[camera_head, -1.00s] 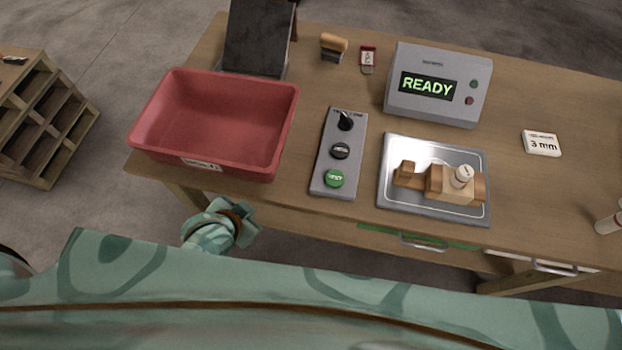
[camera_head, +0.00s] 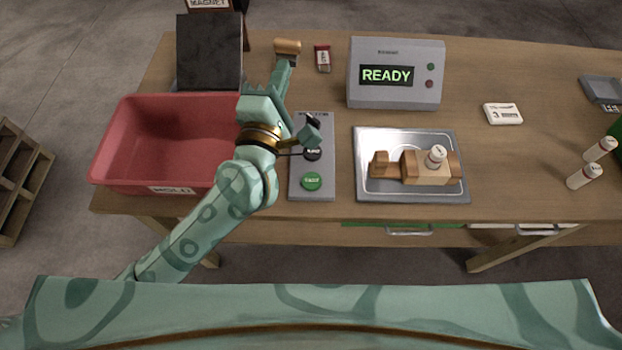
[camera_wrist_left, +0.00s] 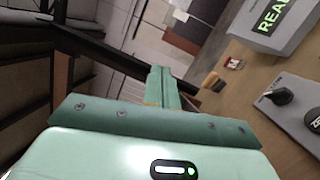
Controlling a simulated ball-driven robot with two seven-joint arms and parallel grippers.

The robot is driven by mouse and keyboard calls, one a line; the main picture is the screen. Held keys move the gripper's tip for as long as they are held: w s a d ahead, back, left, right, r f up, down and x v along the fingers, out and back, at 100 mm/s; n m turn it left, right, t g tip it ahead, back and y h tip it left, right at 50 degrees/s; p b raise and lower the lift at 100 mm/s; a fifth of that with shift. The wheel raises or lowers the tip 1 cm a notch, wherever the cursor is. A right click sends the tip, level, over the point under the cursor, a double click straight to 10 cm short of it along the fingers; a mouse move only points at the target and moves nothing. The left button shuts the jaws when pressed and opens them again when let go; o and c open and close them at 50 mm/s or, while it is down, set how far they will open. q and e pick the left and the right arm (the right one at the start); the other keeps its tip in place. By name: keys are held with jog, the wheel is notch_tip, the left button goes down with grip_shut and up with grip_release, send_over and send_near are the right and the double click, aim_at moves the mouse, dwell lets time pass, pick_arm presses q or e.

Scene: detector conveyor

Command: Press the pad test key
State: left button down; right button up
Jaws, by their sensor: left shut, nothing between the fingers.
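A grey control panel (camera_head: 318,188) lies on the table right of the red bin. It carries a black knob, a black key (camera_head: 312,154) and a green key (camera_head: 311,181); their labels are too small to read, so I cannot tell which is the pad test key. In the left wrist view the knob (camera_wrist_left: 281,95) and part of the black key (camera_wrist_left: 313,118) show at right. My left gripper (camera_head: 284,68) is shut and empty, pointing away from me above the table, beyond the panel's left side. My right gripper is out of view.
A red bin (camera_head: 165,187) is beneath and left of my left arm. A wooden-handled brush (camera_head: 288,47) is near the fingertips. A display box (camera_head: 395,98) reads READY. A metal tray (camera_head: 410,195) with a wooden block is right of the panel.

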pick_arm(q)
jog(key=s+d+f+n+g, duration=0.2)
jog(key=s+f+g, duration=0.1)
jog(key=f+g, duration=0.2)
jog(key=s+d+f+n+g, duration=0.2)
jog(key=f+g, duration=0.3)
jog(key=f, duration=0.3)
jog(key=shift+s+d+f+g+y, duration=0.25)
jog(key=shift+s+d+g+y, duration=0.05)
jog(key=shift+s+g, duration=0.15)
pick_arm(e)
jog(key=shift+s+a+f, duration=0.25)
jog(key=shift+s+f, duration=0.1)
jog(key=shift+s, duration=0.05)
pick_arm(q)
jog(key=shift+f+b, duration=0.1)
jog(key=shift+b, duration=0.3)
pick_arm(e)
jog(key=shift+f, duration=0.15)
pick_arm(q)
jog(key=b, duration=0.7)
send_over(309, 184)
notch_tip(309, 184, down, 7)
jog(key=shift+f, duration=0.8)
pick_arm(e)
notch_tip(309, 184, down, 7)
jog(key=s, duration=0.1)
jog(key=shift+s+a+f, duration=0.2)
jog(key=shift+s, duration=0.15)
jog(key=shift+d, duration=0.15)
